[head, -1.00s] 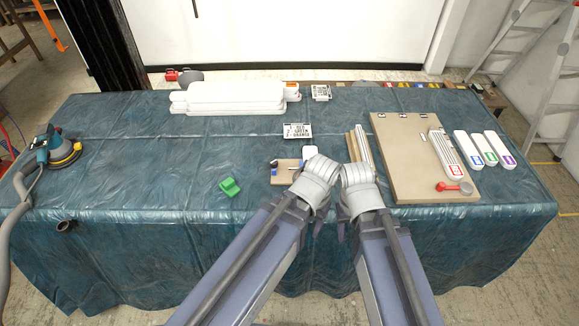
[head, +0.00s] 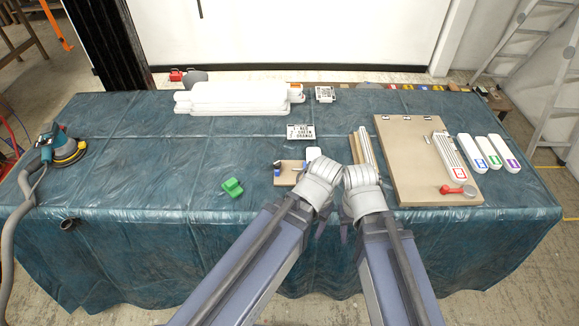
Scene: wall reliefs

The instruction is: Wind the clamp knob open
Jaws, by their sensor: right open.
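A small tan block (head: 288,180) with a blue part and a short metal rod lies on the cloth-covered table, left of my left wrist. It may be the clamp, but its right side is hidden behind that wrist and I cannot make out the knob. A white rounded piece (head: 313,153) shows just behind the wrist. My two wrists are close together at the table's front middle. My right gripper (head: 344,229) is open, with only a dark fingertip showing beside the arm. My left gripper's jaws are not clear behind its wrist and arm.
A green piece (head: 232,188) lies left of the block. A printed card (head: 301,132) lies behind it. A tan panel (head: 405,160) with a red-handled part (head: 455,190) is at right, beside several white labelled pieces. A sander (head: 62,148) is far left. The left-middle table is clear.

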